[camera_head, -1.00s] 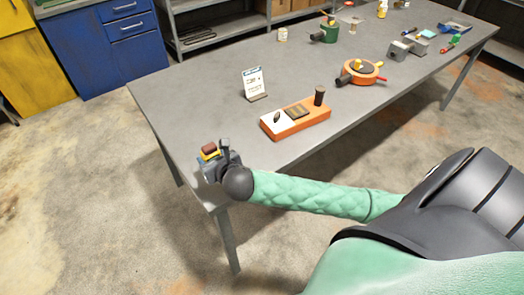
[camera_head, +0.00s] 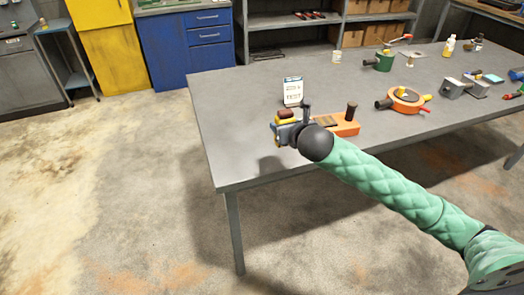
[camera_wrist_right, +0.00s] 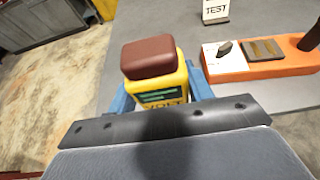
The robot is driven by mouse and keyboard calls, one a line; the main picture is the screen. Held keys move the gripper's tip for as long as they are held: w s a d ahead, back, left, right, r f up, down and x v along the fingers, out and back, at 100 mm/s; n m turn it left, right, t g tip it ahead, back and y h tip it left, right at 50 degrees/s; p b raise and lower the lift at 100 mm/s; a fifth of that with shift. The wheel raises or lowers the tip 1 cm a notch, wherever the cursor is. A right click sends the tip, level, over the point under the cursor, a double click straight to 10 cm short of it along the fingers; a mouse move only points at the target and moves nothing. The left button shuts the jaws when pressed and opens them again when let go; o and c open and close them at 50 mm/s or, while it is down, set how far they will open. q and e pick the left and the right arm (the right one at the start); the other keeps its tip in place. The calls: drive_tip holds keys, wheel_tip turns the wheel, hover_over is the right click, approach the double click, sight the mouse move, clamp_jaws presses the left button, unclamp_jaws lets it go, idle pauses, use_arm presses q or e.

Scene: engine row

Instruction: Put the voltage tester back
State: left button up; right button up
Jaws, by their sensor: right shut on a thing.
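The voltage tester (camera_wrist_right: 157,94) is a small yellow block with a brown-red top and a dark display marked VOLT. My right gripper (camera_head: 283,126) is shut on it, with blue fingers on both sides in the right wrist view. The tester also shows small in the head view (camera_head: 285,116), above the near left part of the table. In the right wrist view the board (camera_wrist_right: 275,69) shows a white panel with a dark knob and a brown pad. My left gripper is not in view.
A white TEST card (camera_head: 293,91) stands behind the orange board. An orange round device (camera_head: 407,101), a green device (camera_head: 384,62) and a grey vise-like block (camera_head: 453,88) stand further right. The table's left part (camera_head: 232,110) is clear.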

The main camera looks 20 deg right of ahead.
drive_tip(key=shift+w, duration=0.3)
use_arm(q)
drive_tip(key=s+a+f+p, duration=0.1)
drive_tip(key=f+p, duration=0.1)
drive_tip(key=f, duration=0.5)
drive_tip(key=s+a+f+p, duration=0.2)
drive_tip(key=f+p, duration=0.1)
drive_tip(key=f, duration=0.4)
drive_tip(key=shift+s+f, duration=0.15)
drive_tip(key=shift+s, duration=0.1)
use_arm(e)
drive_tip(key=shift+w+a+f, duration=0.65)
drive_tip(key=shift+w+f, duration=1.05)
drive_tip(key=shift+f, duration=0.1)
drive_tip(key=shift+w+a+f, duration=0.7)
drive_tip(key=shift+w+f, duration=1)
drive_tip(key=shift+f, duration=0.05)
drive_tip(key=shift+w+a+f, duration=0.65)
drive_tip(key=shift+w+f, duration=1.05)
drive_tip(key=shift+f, duration=0.1)
drive_tip(key=o, duration=1.1)
drive_tip(key=shift+f, duration=0.15)
drive_tip(key=shift+c, duration=0.2)
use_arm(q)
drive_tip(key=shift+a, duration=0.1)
use_arm(e)
drive_tip(key=shift+o, duration=0.3)
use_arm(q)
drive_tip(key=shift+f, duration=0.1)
